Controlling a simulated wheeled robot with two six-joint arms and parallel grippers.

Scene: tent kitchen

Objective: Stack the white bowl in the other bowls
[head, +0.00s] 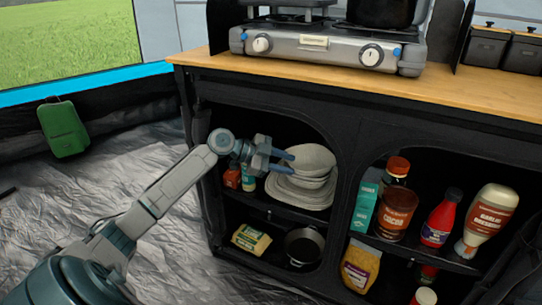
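A white bowl (311,157) is the topmost of a pile on the upper left shelf of the black cabinet. Its rim looks slightly tilted. Other white bowls (314,183) show below it, on pale square plates (301,199). My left gripper (291,162) reaches in from the left and is at the left side of the top bowl. Its two blue fingers are spread apart with a gap between them. Whether they touch the bowl is too small to tell. My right gripper is not in view.
The cabinet's wooden top (215,63) carries a stove (315,44) with a dark pot. A divider (345,190) separates the bowls from bottles and jars (396,213) at the right. A yellow packet (251,239) and a dark pan (304,244) are on the shelf below.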

